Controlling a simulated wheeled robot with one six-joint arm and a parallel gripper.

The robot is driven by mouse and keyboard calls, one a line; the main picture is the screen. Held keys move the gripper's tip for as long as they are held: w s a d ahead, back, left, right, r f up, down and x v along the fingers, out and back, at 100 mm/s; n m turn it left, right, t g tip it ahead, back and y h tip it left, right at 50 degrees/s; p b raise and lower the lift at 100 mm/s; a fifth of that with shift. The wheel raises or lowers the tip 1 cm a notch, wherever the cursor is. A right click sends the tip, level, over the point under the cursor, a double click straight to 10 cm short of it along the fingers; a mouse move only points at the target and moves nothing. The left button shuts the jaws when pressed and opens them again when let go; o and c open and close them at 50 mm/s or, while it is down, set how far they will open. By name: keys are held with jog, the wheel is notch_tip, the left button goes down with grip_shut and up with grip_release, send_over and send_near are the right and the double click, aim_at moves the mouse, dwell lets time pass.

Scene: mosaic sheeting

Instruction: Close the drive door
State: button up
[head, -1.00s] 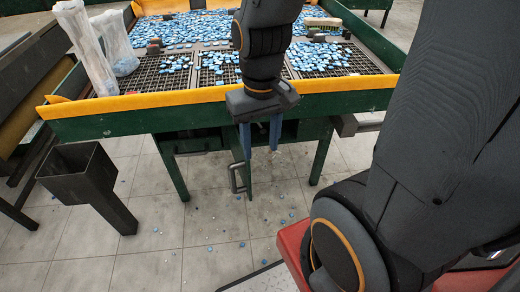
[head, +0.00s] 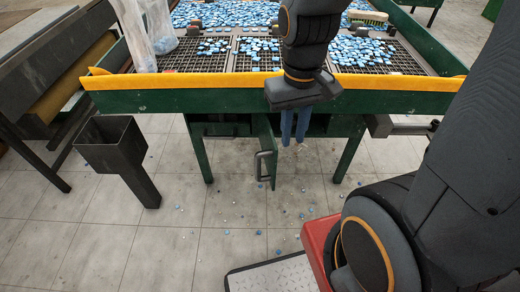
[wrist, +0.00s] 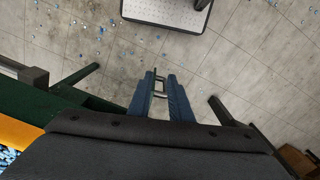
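The drive door (head: 265,140) is a narrow green panel below the front of the sorting table. It stands open, swung out and seen nearly edge-on in the head view. Its grey D-shaped handle (head: 264,165) is near the free edge. My gripper (head: 294,140) points down in front of the table rail, just right of the door in the picture. Its blue fingers are apart. In the wrist view the fingers (wrist: 160,88) have a small grey metal piece between their tips; I cannot tell whether it is the handle. The door is not clear there.
The green table with a yellow rail (head: 170,87) holds blue tiles on mesh trays. A dark hopper (head: 112,145) stands at the left. A grey bracket (head: 380,126) juts out at the right. Table legs flank the door. The tiled floor in front is mostly clear, with scattered chips.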

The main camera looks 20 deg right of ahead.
jog(key=w+a+f+n+b, duration=0.1)
jog(key=w+a+f+n, duration=0.1)
jog(key=f+n, duration=0.1)
jog(key=w+a+f+n+h+b, duration=0.1)
jog(key=w+a+f+n, duration=0.1)
jog(key=w+f+n, duration=0.1)
jog(key=w+a+f+n+b, duration=0.1)
jog(key=w+a+f+n, duration=0.1)
jog(key=w+f+n, duration=0.1)
jog(key=shift+w+a+f+n+h+b, duration=0.15)
jog(key=shift+a+n+h+b, duration=0.2)
jog(key=shift+n, duration=0.25)
grip_shut()
jog(key=w+a+f+n+h+b, duration=0.15)
jog(key=w+a+f+n, duration=0.25)
jog(key=a+f+n, duration=0.45)
jog(key=w+d+f+b, duration=0.1)
jog(key=d+f+b, duration=0.1)
jog(key=d+f, duration=0.5)
jog(key=shift+f, duration=1.2)
jog(key=shift+w, duration=0.15)
